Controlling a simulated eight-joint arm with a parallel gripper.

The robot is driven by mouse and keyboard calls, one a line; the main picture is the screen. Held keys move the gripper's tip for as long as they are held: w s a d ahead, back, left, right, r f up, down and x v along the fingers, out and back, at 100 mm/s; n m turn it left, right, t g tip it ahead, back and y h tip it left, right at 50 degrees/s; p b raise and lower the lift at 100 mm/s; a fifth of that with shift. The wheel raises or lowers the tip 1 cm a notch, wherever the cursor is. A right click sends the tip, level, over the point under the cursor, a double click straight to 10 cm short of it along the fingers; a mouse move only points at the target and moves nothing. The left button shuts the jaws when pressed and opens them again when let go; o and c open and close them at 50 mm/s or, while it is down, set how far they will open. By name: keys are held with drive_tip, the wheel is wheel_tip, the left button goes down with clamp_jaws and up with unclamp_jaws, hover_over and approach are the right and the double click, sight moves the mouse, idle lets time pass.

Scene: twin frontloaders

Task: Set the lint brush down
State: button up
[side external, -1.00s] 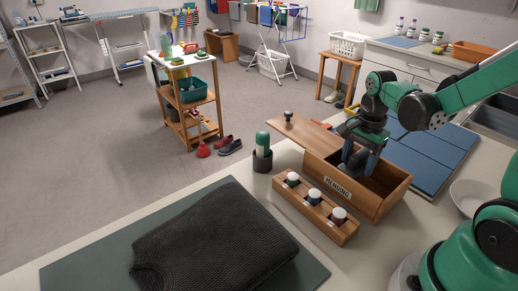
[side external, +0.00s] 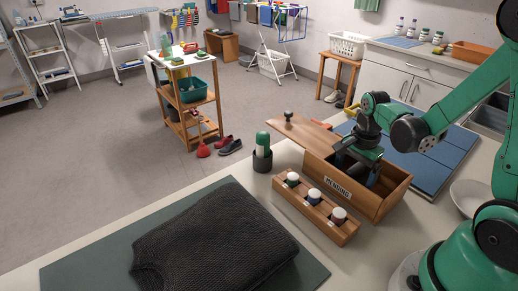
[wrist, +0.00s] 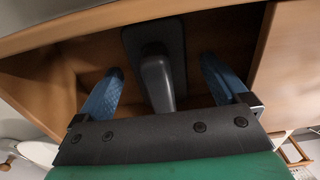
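The lint brush, dark grey with a flat head and a rounded handle, shows in the wrist view (wrist: 157,82). It is inside the wooden box marked MENDING (side external: 392,206), with its handle pointing toward my gripper. My gripper (side external: 358,172) is down in the box opening. In the wrist view, its two blue fingers (wrist: 162,66) are spread on either side of the brush, with a visible gap on each side. In the side view, the brush is hidden by my gripper and the box wall.
A wooden lid with a knob (side external: 304,132) lies at the box's left. A rack of white-capped jars (side external: 318,212) stands in front, and a dark cup with a green-topped thing (side external: 262,160) stands to its left. A folded dark knit (side external: 215,245) lies on a green mat.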

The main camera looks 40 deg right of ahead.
sight(356, 167)
wheel_tip(356, 167, up, 12)
drive_tip(key=w+a+n+t, duration=0.1)
drive_tip(key=a+n+t, duration=0.6)
drive_tip(key=n, duration=1.1)
drive_tip(key=a, duration=0.4)
drive_tip(key=shift+a+r, duration=0.2)
drive_tip(key=shift+w, duration=0.1)
